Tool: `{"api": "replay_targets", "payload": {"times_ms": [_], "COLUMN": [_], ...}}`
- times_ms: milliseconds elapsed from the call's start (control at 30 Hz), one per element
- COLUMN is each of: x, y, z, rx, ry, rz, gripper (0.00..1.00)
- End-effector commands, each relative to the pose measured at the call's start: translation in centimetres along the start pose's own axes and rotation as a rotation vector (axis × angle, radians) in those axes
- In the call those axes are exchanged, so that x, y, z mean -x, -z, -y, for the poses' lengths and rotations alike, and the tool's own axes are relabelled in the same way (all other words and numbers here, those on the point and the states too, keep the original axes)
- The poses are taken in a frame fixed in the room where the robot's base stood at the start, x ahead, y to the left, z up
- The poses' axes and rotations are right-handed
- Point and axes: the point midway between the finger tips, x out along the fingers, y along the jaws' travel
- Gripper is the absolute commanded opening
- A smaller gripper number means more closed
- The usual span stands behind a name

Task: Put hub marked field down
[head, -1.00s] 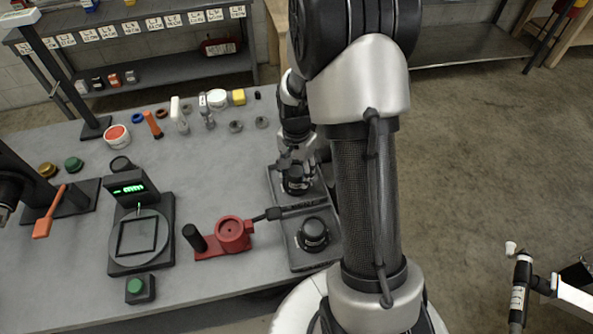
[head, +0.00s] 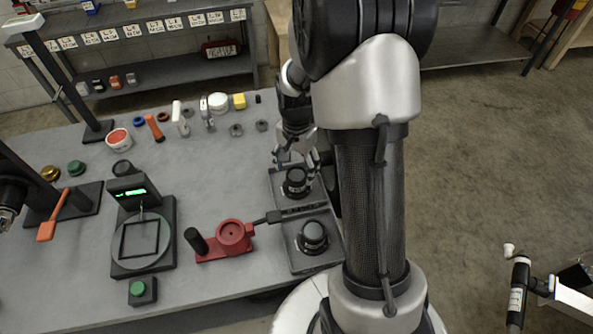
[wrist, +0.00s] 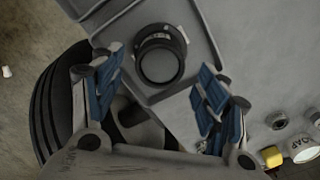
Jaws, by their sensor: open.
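A dark round hub (head: 297,184) sits upright on the far half of a grey two-part tray (head: 330,262) at the table's right edge. A second similar dark hub (head: 312,234) sits on the near half. No marking is readable on either hub. My gripper (head: 297,161) is open and empty, just above and behind the far hub, apart from it. In the wrist view, my gripper (wrist: 160,92) has its blue-padded fingers spread wide, with a hub (wrist: 161,55) on a grey plate beyond the gap between them.
A red fixture (head: 234,236) with a black handle stands left of the tray. A scale (head: 145,240) with a lit green display is farther left. Several small parts and tubs line the table's back. Bare table lies between them.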

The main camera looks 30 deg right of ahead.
Motion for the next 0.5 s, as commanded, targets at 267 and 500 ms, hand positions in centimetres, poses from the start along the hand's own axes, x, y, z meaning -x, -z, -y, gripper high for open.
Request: {"api": "replay_targets", "payload": {"times_ms": [267, 500], "x": [6.1, 8.4], "y": [0.0, -0.2], "z": [0.0, 0.0], "rx": [0.000, 0.012], "ry": [0.002, 0.005], "rz": [-0.002, -0.005], "gripper": [0.68, 0.68]}}
